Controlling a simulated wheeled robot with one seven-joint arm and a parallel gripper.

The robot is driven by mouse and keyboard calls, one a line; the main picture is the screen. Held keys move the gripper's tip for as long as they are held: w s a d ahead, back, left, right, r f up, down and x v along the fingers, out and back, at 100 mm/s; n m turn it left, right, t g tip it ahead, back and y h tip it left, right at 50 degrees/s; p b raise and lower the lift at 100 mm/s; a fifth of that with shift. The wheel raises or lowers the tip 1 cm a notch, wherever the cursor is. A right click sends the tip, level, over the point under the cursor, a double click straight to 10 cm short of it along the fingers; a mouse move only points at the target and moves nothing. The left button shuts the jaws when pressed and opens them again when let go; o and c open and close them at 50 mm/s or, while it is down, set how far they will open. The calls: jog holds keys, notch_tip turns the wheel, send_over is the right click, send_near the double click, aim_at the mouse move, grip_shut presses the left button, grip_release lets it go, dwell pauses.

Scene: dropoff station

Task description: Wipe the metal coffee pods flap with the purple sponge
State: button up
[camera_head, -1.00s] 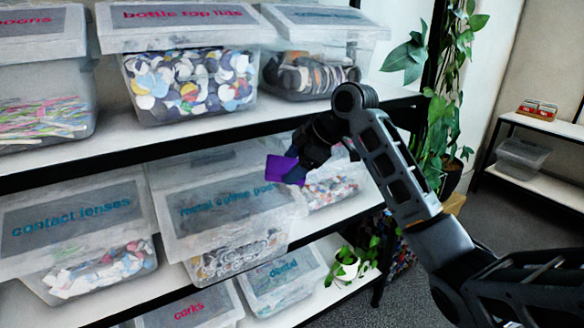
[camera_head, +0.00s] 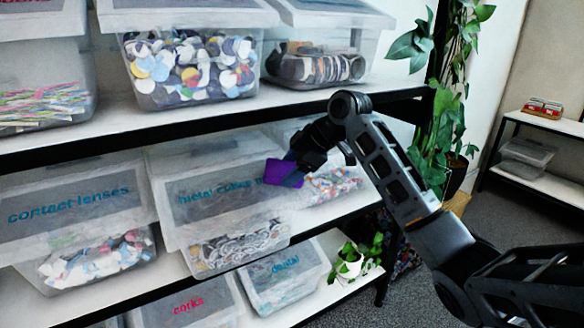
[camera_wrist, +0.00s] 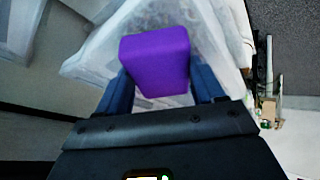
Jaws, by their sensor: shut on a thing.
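The purple sponge (camera_head: 284,172) is held in my gripper (camera_head: 296,168), in front of the right part of the metal coffee pods flap (camera_head: 218,192). The flap is the grey sloping lid front of a clear bin on the middle shelf, with teal lettering partly covered by the sponge. In the wrist view the sponge (camera_wrist: 156,60) sits between the two blue fingers of my gripper (camera_wrist: 160,88). The sponge is at or close to the flap; I cannot tell whether it touches.
The contact lenses bin (camera_head: 75,205) stands to the left. The upper shelf edge (camera_head: 200,133) runs above the flap. Cork (camera_head: 185,305) and dental (camera_head: 285,272) bins sit below. A tall plant (camera_head: 445,120) and a small potted plant (camera_head: 350,262) are at the right.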

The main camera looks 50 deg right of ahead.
jog(key=shift+w+d+f+b, duration=0.1)
jog(key=shift+w+f+b, duration=0.1)
jog(key=shift+f+b, duration=0.25)
jog(key=shift+w+d+f+b, duration=0.1)
jog(key=shift+w+f+b, duration=0.15)
jog(key=shift+f, duration=0.3)
dwell(0.5)
jog(key=shift+s+d+r, duration=0.1)
jog(key=shift+s+d, duration=0.25)
jog(key=shift+d, duration=0.5)
jog(key=shift+s+d, duration=0.3)
jog(key=shift+d, duration=0.7)
jog(key=shift+w+a+f+p, duration=0.15)
jog(key=shift+w+a, duration=0.15)
jog(key=shift+a, duration=0.55)
jog(key=shift+w+a+f+p, duration=0.15)
jog(key=shift+w+a, duration=0.1)
jog(key=shift+a, duration=0.6)
jog(key=shift+w+a+f, duration=0.1)
jog(key=shift+a+f, duration=0.05)
jog(key=shift+a, duration=0.2)
